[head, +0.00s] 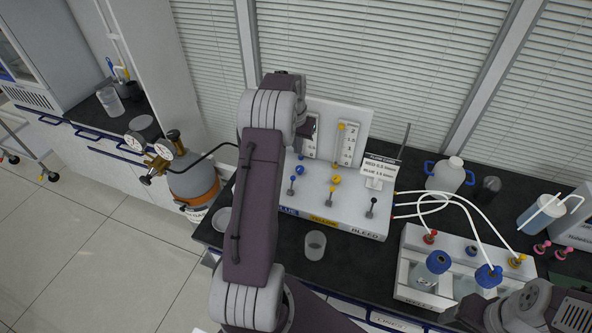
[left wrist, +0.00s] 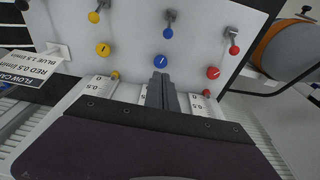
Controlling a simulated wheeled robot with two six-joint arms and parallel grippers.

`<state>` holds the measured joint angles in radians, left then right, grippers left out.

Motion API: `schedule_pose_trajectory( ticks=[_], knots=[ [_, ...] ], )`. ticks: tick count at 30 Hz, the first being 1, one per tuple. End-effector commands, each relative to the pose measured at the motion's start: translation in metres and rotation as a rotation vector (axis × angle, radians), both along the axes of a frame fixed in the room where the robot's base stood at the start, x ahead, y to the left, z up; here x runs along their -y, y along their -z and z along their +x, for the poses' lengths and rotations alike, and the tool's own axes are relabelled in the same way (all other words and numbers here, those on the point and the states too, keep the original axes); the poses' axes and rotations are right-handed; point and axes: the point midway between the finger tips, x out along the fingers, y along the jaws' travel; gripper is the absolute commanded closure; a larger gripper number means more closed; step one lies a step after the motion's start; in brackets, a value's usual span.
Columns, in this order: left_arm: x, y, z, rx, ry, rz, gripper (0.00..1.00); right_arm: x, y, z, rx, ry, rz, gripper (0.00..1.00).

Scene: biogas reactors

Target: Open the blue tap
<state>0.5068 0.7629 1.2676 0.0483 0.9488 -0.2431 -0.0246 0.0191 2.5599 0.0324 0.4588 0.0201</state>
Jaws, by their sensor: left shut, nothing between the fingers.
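A white flow panel (head: 320,211) stands on the dark bench, with coloured taps and dials. A small blue tap with a grey lever (head: 292,191) is near its front; it also shows in the left wrist view (left wrist: 167,33). A round blue knob with a white mark (left wrist: 160,61) sits between that tap and the flow gauges. My left gripper (left wrist: 161,82) is shut and empty, its tips close to this blue knob in the picture; I cannot tell whether they touch. My left arm covers the panel's left part in the head view. My right gripper's fingers are not visible.
Yellow (left wrist: 102,49) and red (left wrist: 213,72) knobs flank the blue one, each with a lever tap. A flow card (head: 381,167) stands on the panel. A clear cup (head: 315,244) is in front. A bottle rack (head: 415,285) with white tubes stands right.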

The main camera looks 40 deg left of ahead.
Motion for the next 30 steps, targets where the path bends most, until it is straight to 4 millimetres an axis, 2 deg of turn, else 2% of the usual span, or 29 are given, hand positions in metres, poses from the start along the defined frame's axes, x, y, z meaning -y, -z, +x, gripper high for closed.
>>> schedule_pose_trajectory(
  ticks=[5, 16, 18, 22, 30],
  knots=[
    [0.0, 0.02, 0.003, -0.005, 0.001, -0.002, 1.0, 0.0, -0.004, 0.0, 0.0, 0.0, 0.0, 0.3],
    [-0.003, 0.099, 0.015, -0.004, 0.002, -0.002, 1.0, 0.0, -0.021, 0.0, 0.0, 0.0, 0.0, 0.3],
    [-0.001, 0.092, 0.004, -0.003, 0.001, -0.002, 1.0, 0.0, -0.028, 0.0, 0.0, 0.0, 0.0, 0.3],
    [0.004, 0.09, -0.011, -0.003, 0.0, -0.002, 1.0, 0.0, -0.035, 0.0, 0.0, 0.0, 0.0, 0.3],
    [0.008, 0.091, -0.022, -0.001, 0.001, 0.0, 1.0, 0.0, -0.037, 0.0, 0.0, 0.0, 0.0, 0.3]
  ],
)
